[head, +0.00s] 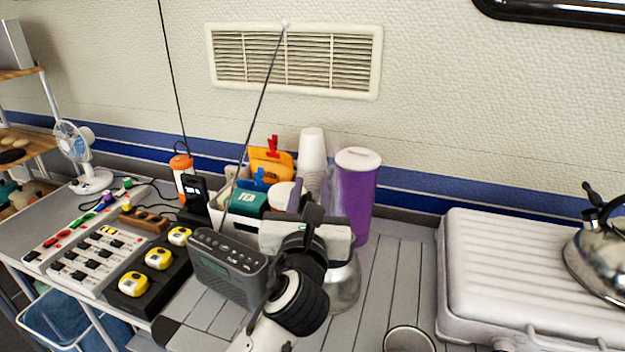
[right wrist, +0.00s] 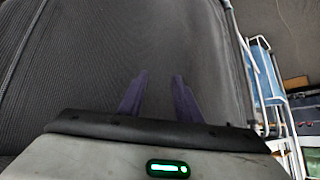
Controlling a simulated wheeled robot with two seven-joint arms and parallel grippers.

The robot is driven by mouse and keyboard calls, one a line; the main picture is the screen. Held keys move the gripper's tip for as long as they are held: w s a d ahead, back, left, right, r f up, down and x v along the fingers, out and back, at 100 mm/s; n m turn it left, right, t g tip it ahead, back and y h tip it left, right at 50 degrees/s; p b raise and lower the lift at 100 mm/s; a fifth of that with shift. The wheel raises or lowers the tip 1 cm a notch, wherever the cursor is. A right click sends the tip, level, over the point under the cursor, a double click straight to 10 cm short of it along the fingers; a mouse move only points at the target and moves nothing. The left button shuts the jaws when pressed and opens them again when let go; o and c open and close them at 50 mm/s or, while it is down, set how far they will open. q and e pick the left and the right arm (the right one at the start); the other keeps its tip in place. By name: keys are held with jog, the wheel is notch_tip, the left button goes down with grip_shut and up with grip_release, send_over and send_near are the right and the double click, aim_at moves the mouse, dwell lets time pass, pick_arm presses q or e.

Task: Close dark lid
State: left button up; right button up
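I cannot pick out a dark lid for certain in either view. My left gripper (head: 308,208) is in the lower middle of the head view, in front of a glass jar (head: 344,284) and a white bin of packets. Its dark fingers point away from me, and their gap is too small to judge. My right gripper (right wrist: 160,76) shows only in the right wrist view. Its two dark fingers stand apart with nothing between them, in front of a dark grey ribbed surface (right wrist: 80,65).
A grey radio (head: 228,268) with a long aerial stands left of my left gripper. A purple pitcher (head: 357,195) and stacked white cups (head: 311,155) stand behind. A light ribbed case (head: 500,265) and a metal kettle (head: 600,262) are on the right.

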pick_arm(q)
jog(key=shift+w+d, duration=0.1)
jog(key=shift+w, duration=1.55)
jog(key=shift+c, duration=0.3)
grip_shut()
jog(key=shift+f, duration=0.1)
